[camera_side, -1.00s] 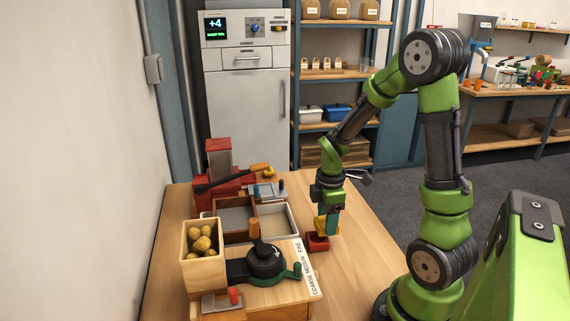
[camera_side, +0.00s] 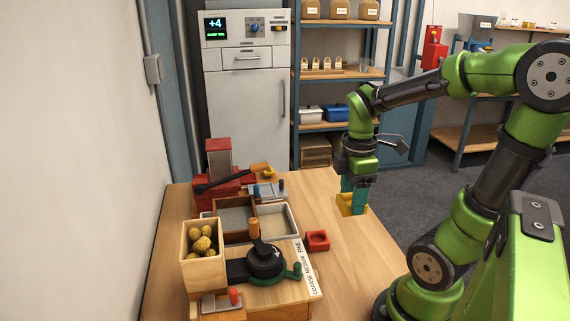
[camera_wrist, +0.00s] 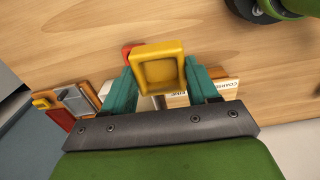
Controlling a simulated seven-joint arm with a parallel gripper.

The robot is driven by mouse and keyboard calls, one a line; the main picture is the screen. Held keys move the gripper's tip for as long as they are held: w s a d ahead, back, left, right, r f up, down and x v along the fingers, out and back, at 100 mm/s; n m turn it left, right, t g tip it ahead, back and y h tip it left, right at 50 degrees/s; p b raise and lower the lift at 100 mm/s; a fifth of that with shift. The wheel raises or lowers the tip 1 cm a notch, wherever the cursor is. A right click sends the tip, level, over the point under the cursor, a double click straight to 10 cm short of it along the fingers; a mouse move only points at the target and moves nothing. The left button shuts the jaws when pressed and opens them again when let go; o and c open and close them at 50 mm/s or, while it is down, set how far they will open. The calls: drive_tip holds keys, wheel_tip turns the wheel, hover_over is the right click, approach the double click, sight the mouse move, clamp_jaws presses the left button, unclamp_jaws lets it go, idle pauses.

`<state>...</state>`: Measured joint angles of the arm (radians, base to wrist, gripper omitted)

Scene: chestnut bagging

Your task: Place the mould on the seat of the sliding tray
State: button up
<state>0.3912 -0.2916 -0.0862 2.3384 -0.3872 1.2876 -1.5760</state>
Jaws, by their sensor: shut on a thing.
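The yellow square mould (camera_side: 346,210) is held in the teal fingers of my gripper (camera_side: 353,198). It hangs near the table's right edge, apart from other things. In the wrist view the mould (camera_wrist: 172,52) shows an empty square recess facing the camera, with a finger on either side; my gripper (camera_wrist: 160,75) is shut on it. A small red square block (camera_side: 317,241) with a recess stands on the table to the left of the mould. A red machine (camera_side: 219,154) with a black lever stands at the back left. I cannot clearly make out the sliding tray or its seat.
A wooden box of chestnuts (camera_side: 190,245), a black crank device (camera_side: 265,262) and two shallow trays (camera_side: 294,230) fill the table's left side. A grey and blue fixture (camera_side: 262,191) is near the red machine. The table's right half is clear.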

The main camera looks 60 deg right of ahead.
wheel_tip(320, 180, up, 2)
drive_tip(key=shift+r, duration=0.1)
drive_tip(key=w+d+r, duration=0.2)
drive_tip(key=w+d, duration=0.2)
drive_tip(key=w, duration=0.8)
drive_tip(key=w+d+r, duration=0.2)
drive_tip(key=w+d, duration=0.3)
drive_tip(key=w, duration=0.7)
drive_tip(key=w+d+f, duration=0.1)
drive_tip(key=w+f, duration=0.3)
drive_tip(key=w, duration=0.5)
wheel_tip(320, 180, down, 15)
drive_tip(key=shift+s+d, duration=0.1)
drive_tip(key=shift+f, duration=0.1)
drive_tip(key=o, duration=1.1)
